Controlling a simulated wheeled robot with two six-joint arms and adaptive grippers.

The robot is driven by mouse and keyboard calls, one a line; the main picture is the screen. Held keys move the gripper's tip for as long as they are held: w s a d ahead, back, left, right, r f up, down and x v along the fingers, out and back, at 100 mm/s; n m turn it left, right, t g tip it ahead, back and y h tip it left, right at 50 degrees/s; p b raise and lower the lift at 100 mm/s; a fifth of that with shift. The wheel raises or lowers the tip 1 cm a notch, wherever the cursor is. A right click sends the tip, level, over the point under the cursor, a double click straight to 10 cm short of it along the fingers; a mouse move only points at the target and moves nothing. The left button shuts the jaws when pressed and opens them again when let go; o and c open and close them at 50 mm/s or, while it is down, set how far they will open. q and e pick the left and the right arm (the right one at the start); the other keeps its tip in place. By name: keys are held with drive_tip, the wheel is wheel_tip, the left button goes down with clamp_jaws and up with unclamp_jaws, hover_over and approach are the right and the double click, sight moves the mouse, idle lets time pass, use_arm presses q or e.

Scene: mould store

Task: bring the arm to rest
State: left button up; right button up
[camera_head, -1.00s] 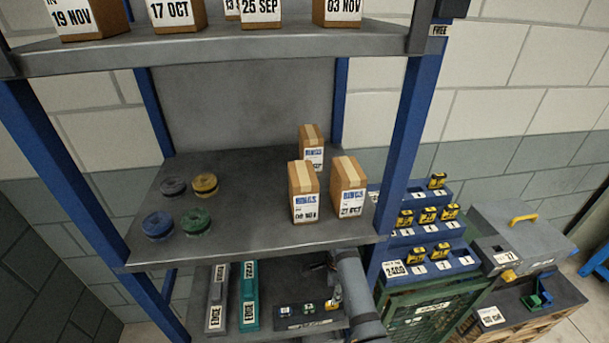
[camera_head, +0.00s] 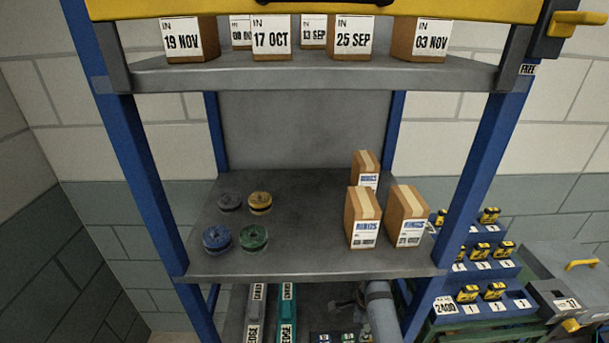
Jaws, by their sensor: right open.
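My right arm shows as a grey tube (camera_head: 380,312) at the bottom of the picture, in front of the lower shelf. My right gripper (camera_head: 346,304) is small and dark beside it, below the middle shelf's front edge. It is open, and I see nothing held in it. Its lower part is hard to make out against the dark lower shelf. My left gripper is not in view.
The middle shelf (camera_head: 305,262) bears several coloured discs (camera_head: 253,237) and 3 cartons (camera_head: 407,217). Dated boxes (camera_head: 271,40) stand on the upper shelf. A blue upright (camera_head: 470,170) stands right of the arm, with a stepped blue rack (camera_head: 485,272) beyond.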

drive_tip(key=s+d+r+n+t, duration=0.1)
drive_tip(key=s+d+n+t, duration=0.1)
drive_tip(key=s+d+n, duration=0.7)
drive_tip(key=s+r+n+t+h, duration=0.1)
drive_tip(key=s+r+n, duration=0.6)
drive_tip(key=s+n, duration=0.15)
wheel_tip(320, 180, down, 28)
drive_tip(key=s+d+b, duration=0.2)
drive_tip(key=s+b, duration=0.1)
drive_tip(key=s+d+f+g+b, duration=0.1)
drive_tip(key=s+f+g+b, duration=0.1)
drive_tip(key=s+f, duration=1.7)
drive_tip(key=shift+d+f, duration=0.15)
drive_tip(key=shift+f, duration=0.3)
drive_tip(key=shift+m, duration=0.25)
